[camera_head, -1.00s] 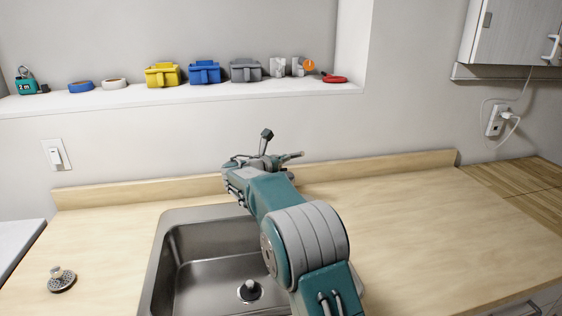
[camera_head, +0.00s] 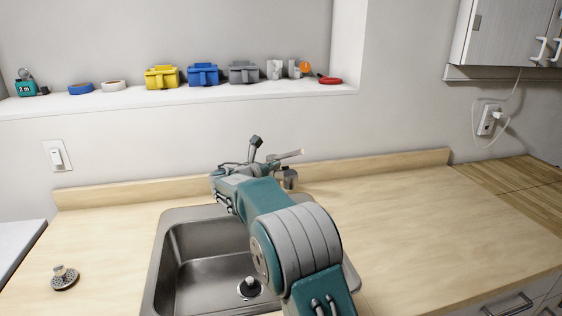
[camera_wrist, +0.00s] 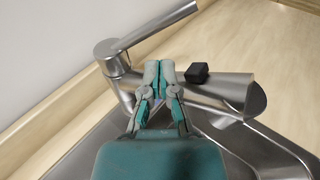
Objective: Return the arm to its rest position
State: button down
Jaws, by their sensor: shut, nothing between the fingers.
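My arm reaches over the metal sink (camera_head: 165,275) toward the back of the counter in the head view. My gripper (camera_wrist: 158,66) shows in the wrist view with its grey and teal fingers together and nothing between them. The metal faucet (camera_wrist: 116,58) is just beyond the fingers there, with its lever up and its spout (camera_wrist: 225,92) to the right. I cannot tell whether the fingers touch it. In the head view, the faucet (camera_head: 290,180) is partly hidden behind my arm, and my fingertips are hard to make out.
A shelf (camera_head: 60,106) holds a yellow bin (camera_head: 161,77), a blue bin (camera_head: 204,74), a grey bin (camera_head: 243,73), tape rolls and small items. A round drain strainer (camera_head: 64,278) lies left of the sink. The wooden counter (camera_head: 420,220) to the right is clear. A cabinet (camera_head: 508,32) hangs upper right.

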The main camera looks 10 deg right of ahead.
jog(key=v, duration=0.6)
jog(key=s+d+r+m+g+y, duration=0.1)
jog(key=s+d+m+g+y, duration=0.4)
jog(key=s, duration=0.6)
jog(key=s+d+r+m, duration=0.1)
jog(key=s+d+m, duration=0.2)
jog(key=s+m, duration=0.7)
jog(key=s+a+f+m+y, duration=0.2)
jog(key=s+m, duration=0.3)
jog(key=s, duration=0.6)
jog(key=s+a+f+m+y, duration=0.2)
jog(key=s+f+m+y, duration=0.2)
jog(key=s, duration=0.8)
jog(key=shift+s+a+m+y, duration=0.25)
jog(key=shift+a+m+y, duration=0.1)
jog(key=shift+m+y, duration=0.55)
